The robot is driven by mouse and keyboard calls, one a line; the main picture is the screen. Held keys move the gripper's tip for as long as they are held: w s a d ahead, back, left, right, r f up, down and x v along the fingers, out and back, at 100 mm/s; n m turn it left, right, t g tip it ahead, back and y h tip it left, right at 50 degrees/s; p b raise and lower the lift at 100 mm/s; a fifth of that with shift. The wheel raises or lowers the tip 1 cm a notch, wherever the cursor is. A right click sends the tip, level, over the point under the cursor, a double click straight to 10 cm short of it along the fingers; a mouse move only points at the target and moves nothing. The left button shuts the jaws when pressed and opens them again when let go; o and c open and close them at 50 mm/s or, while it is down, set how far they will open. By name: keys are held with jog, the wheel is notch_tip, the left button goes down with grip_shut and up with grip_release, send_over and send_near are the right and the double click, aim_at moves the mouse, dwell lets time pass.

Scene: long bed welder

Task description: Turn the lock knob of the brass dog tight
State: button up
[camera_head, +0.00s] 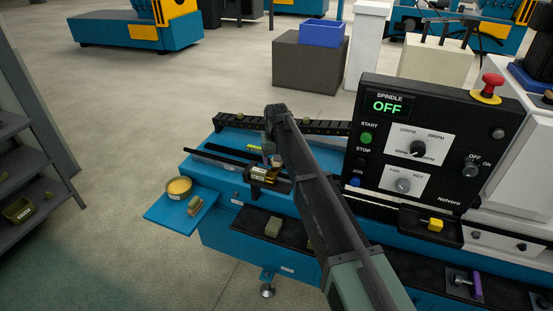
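A small brass-coloured block with a pale label (259,171), which looks like the brass dog, sits on a black carriage (272,186) on the blue machine bed. Its lock knob is too small to make out. My arm reaches from the lower right up over the bed and bends down at its far end. My gripper (274,160) is at the back right of the brass block, very close to it. The fingers are small and partly hidden by my arm, so I cannot tell their opening or whether they touch the block.
A black control panel (437,140) reading "OFF" stands right of my arm. A blue side shelf (163,213) holds a round yellow-topped tin (179,187) and a tan block (196,205). A dark rod (222,161) and a black rack (312,126) lie nearby.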

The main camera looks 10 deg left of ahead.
notch_tip(320, 180, up, 11)
jog(key=p, duration=1.1)
jog(key=shift+f, duration=0.1)
jog(key=s+d+f+m+b, duration=0.2)
jog(key=s+d+f+b, duration=0.15)
jog(key=s+d, duration=1.05)
jog(key=s+d+f+m+b, duration=0.2)
jog(key=s+d+f+b, duration=0.15)
jog(key=s+d, duration=1.05)
notch_tip(320, 180, up, 7)
jog(key=s+d+p, duration=0.2)
jog(key=p, duration=0.4)
jog(key=shift+d+p, duration=0.15)
jog(key=shift+p, duration=0.25)
